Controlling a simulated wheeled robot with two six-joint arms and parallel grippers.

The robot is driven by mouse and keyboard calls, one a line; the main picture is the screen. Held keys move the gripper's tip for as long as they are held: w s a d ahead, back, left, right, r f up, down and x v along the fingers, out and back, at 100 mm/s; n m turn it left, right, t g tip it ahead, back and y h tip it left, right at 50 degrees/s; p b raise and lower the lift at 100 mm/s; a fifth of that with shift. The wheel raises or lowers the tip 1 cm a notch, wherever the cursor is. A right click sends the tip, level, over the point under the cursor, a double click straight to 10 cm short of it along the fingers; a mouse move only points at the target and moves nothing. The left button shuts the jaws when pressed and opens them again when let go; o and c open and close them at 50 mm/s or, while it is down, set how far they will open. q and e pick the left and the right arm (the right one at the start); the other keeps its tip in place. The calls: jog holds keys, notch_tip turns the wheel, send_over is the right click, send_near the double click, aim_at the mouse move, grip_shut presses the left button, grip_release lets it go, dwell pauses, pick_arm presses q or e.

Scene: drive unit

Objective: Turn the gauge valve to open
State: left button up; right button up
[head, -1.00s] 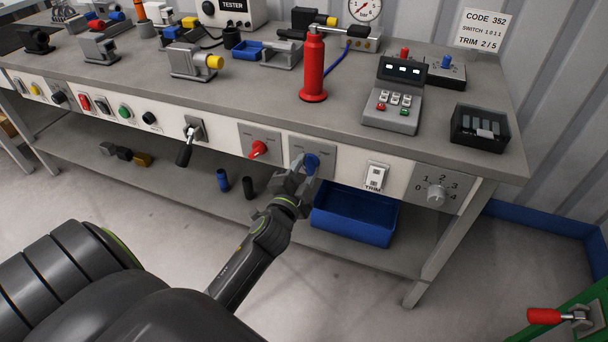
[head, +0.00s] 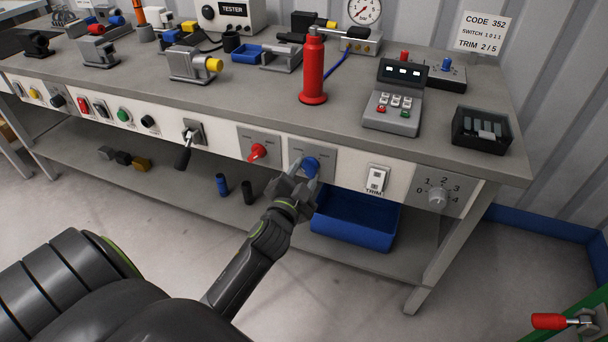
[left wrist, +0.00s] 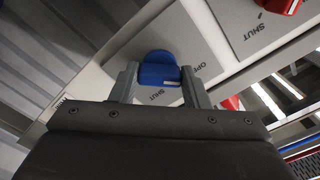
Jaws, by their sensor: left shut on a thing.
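The blue valve knob (head: 311,164) sits on a grey plate (head: 327,157) on the bench's front panel. My left gripper (head: 305,172) reaches up to it from below. In the left wrist view the blue knob (left wrist: 158,72) lies between the two fingers of my left gripper (left wrist: 157,78), which are shut on it. The words OPEN and SHUT show on the plate beside the knob, partly covered by the fingers. I cannot tell exactly where the knob points. The pressure gauge (head: 363,9) stands at the back of the bench, with a blue hose below it. My right gripper is out of view.
A red valve knob (head: 257,152) is on the plate to the left, and a TRIM switch (head: 376,180) is to the right. A blue bin (head: 354,216) stands on the shelf below. A red-handled lever (head: 549,321) is at lower right.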

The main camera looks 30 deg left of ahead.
pick_arm(q)
jog(key=o, duration=1)
jog(key=shift+s+d, duration=0.15)
jog(key=shift+s, duration=0.35)
jog(key=p+v, duration=0.2)
jog(key=v, duration=1.4)
jog(key=shift+s+f, duration=0.1)
jog(key=shift+s, duration=0.15)
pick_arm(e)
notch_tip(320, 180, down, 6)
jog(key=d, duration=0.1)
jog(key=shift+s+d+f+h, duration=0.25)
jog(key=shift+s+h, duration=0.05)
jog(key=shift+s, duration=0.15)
